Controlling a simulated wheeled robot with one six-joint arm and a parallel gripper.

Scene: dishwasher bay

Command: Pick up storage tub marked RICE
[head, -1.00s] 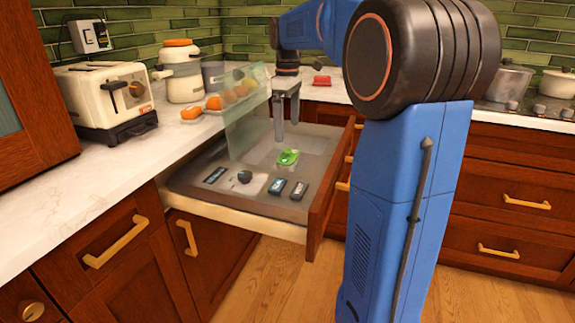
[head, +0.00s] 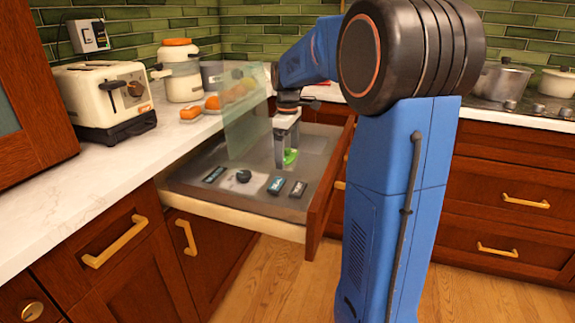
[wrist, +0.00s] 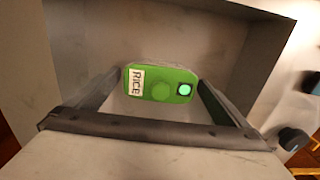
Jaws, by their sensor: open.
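In the wrist view the tub (wrist: 161,84) sits in a grey recess, seen from above. In the head view the tub (head: 291,157) shows as a bit of green, partly hidden by my gripper. My gripper (head: 285,160) is open and points down over the recess. In the wrist view its fingers (wrist: 160,88) stand on either side of the tub, with no clear contact visible. The tub's lower body is mostly hidden.
The recess is in a pulled-out drawer unit (head: 230,207) with a black knob (head: 244,176) and small dark panels at its front. An upright translucent panel (head: 243,120) stands left of my gripper. The toaster (head: 106,97) and orange fruit (head: 190,113) are on the counter.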

